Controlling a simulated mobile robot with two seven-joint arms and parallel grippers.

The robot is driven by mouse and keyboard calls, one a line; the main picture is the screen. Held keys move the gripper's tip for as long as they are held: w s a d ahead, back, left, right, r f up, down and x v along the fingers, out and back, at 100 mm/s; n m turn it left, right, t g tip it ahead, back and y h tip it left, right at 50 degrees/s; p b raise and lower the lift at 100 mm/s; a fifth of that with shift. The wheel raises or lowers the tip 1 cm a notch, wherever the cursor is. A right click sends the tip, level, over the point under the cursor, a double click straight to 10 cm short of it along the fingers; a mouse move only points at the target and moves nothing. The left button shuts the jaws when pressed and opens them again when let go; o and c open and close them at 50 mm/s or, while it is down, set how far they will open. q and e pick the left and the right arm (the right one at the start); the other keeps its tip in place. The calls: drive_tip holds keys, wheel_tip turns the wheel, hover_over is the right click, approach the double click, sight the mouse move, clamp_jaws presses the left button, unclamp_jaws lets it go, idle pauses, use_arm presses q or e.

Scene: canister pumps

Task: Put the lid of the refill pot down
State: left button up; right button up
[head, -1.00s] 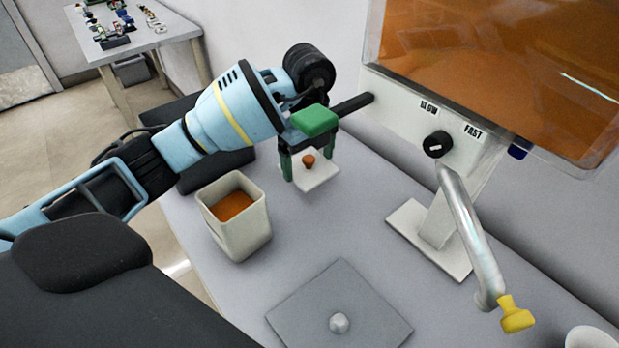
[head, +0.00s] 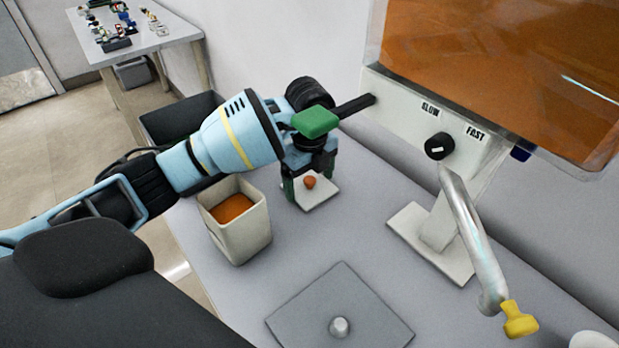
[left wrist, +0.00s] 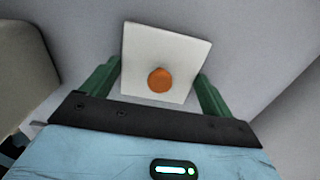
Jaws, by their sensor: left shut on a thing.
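The lid of the refill pot is a white square plate (head: 320,196) with an orange knob. My left gripper (head: 309,180) is shut on it, with a green finger at each of two opposite sides. The left wrist view shows the lid (left wrist: 165,50) lying flat between the fingers. The lid is low over the table, right of the pot; I cannot tell whether it touches the table. The refill pot (head: 243,232) is a cream square container, open at the top, with orange content inside. My right gripper is not in view.
A grey square plate with a round knob (head: 300,315) lies on the table in front. A white stand (head: 436,235) with a dial, bent metal pipe and yellow tip (head: 519,322) carries an orange-filled tank (head: 500,65) at right.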

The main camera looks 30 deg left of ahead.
sight(309, 179)
use_arm(q)
drive_tip(key=shift+f, duration=0.2)
drive_tip(key=o, duration=0.8)
wheel_tip(309, 179, up, 12)
drive_tip(key=shift+r+p, duration=0.25)
drive_tip(key=shift+p, duration=0.4)
